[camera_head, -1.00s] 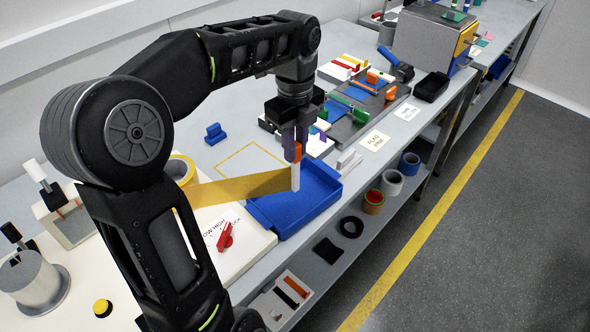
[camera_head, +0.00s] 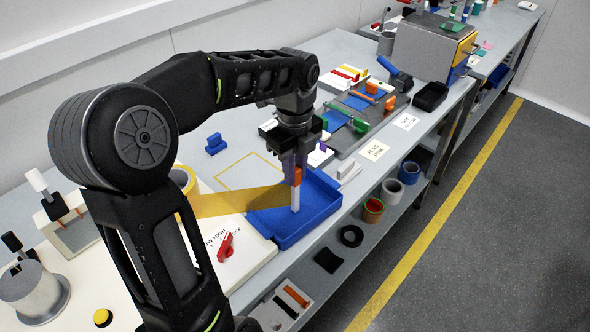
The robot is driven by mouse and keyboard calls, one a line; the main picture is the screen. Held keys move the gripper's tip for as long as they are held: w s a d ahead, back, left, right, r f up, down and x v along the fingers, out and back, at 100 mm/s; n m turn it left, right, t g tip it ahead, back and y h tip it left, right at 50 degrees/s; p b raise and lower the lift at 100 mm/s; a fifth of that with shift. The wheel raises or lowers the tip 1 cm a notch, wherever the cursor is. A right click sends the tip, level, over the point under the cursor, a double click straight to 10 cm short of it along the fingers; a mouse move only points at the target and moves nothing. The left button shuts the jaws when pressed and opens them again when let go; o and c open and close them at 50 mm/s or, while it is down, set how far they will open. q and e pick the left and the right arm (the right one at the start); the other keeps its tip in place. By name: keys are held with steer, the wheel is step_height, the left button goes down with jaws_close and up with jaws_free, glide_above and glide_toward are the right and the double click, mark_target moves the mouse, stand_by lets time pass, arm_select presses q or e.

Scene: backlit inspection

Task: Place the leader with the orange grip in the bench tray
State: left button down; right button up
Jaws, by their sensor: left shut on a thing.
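My left gripper (camera_head: 296,155) is shut on the orange grip (camera_head: 297,175) of a white bar-shaped leader (camera_head: 295,200). The leader hangs upright, its lower end over the inside of the blue bench tray (camera_head: 283,239). I cannot tell whether it touches the tray floor. A yellow band (camera_head: 238,202) runs from a yellow roll (camera_head: 181,177) at the left to the leader and crosses the tray's left side. The gripper's fingers partly hide the orange grip. My right gripper is not in view.
A cream panel with a red knob (camera_head: 226,246) adjoins the tray's left side. A blue block (camera_head: 215,143) stands behind on the bench. A small white holder (camera_head: 347,169) is right of the tray. Rolls (camera_head: 392,190) sit on the shelf below.

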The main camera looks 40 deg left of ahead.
arm_select(q)
steer(key=shift+f, duration=0.2)
steer(key=c, duration=1.3)
jaws_free()
steer(key=shift+r, duration=0.2)
step_height(320, 180, up, 6)
steer(key=shift+w+r, duration=0.1)
step_height(320, 180, up, 6)
steer(key=p, duration=0.5)
